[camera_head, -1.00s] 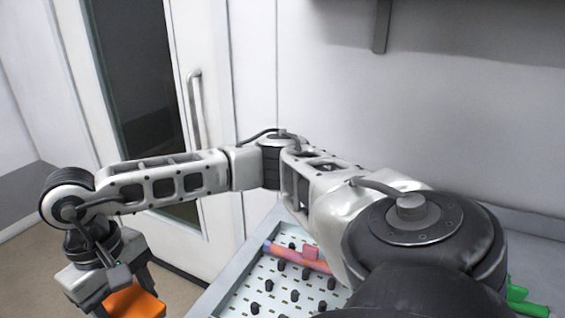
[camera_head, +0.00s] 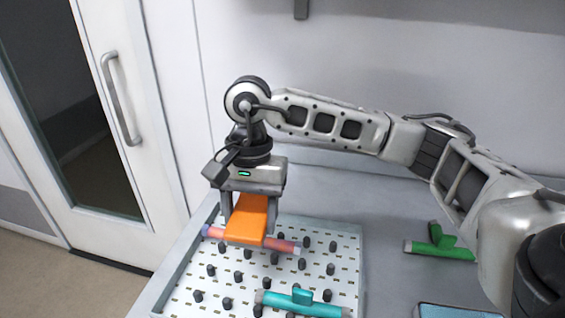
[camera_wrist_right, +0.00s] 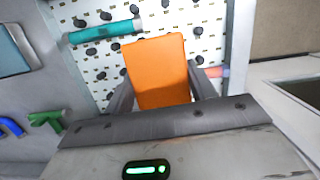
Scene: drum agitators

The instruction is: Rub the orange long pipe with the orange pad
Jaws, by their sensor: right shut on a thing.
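The orange pad (camera_head: 250,216) is held between the fingers of my right gripper (camera_head: 249,205). In the right wrist view the same pad (camera_wrist_right: 157,65) fills the gap between the fingers (camera_wrist_right: 157,92). The orange long pipe (camera_head: 286,246), with a purplish left end, lies across the far part of the white pegboard. The pad hangs over its middle and hides part of it; I cannot tell whether they touch. In the right wrist view only a short end of the pipe (camera_wrist_right: 217,72) shows beside a finger. My left gripper is not in view.
The white pegboard (camera_head: 185,291) carries several black pegs. A teal pipe (camera_head: 318,307) lies nearer me on it. A green T-shaped pipe (camera_head: 440,249) and a blue-screened device (camera_head: 455,311) lie on the grey table to the right. A door (camera_head: 110,150) stands at left.

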